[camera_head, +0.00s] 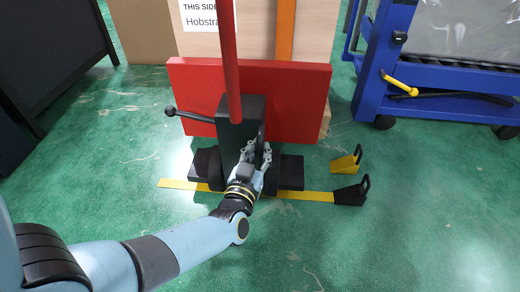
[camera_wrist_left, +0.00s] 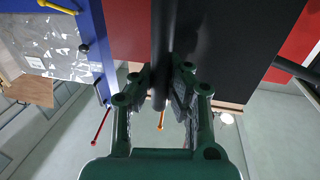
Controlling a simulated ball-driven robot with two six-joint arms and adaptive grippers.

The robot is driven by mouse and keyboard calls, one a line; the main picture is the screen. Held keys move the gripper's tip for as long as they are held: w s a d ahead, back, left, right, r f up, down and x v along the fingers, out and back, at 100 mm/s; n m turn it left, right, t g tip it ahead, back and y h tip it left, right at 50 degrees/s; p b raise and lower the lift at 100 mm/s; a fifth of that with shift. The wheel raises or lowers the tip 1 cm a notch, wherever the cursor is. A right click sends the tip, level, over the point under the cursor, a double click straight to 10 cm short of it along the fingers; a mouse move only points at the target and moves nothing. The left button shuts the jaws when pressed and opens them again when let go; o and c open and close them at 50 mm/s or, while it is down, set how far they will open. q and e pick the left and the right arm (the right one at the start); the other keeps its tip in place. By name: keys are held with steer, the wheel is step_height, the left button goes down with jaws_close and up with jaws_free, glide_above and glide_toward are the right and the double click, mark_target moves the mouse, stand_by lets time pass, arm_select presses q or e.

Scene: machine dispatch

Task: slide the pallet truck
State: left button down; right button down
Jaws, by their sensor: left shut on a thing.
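The pallet truck has a red upright panel (camera_head: 295,100), a black housing, a red post (camera_head: 229,50) and a low black base (camera_head: 290,172) on the green floor. My left gripper (camera_head: 257,148) reaches the front of the housing and is shut on a dark upright bar of the truck. In the left wrist view the bar (camera_wrist_left: 160,55) runs between the fingers of my left gripper (camera_wrist_left: 168,85). The fingers hide part of the bar. My right gripper is in neither view.
A yellow floor strip (camera_head: 310,196) runs under the truck. A yellow chock (camera_head: 345,163) and a black chock (camera_head: 352,194) lie to its right. A carton (camera_head: 198,14) stands behind. A blue wheeled frame (camera_head: 372,90) stands at right. Floor at the front right is clear.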

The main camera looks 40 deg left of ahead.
arm_select(q)
steer(key=shift+s+f, duration=0.1)
stand_by(0.4)
steer(key=shift+d+p+v, duration=0.15)
steer(key=shift+p+v, duration=0.05)
steer(key=shift+v, duration=0.45)
steer(key=shift+d+p+v, duration=0.15)
steer(key=shift+v, duration=0.55)
steer(key=c, duration=1.2)
jaws_free()
steer(key=shift+w+a, duration=0.15)
steer(key=shift+w, duration=0.1)
steer(key=shift+c, duration=0.2)
steer(key=v, duration=1.2)
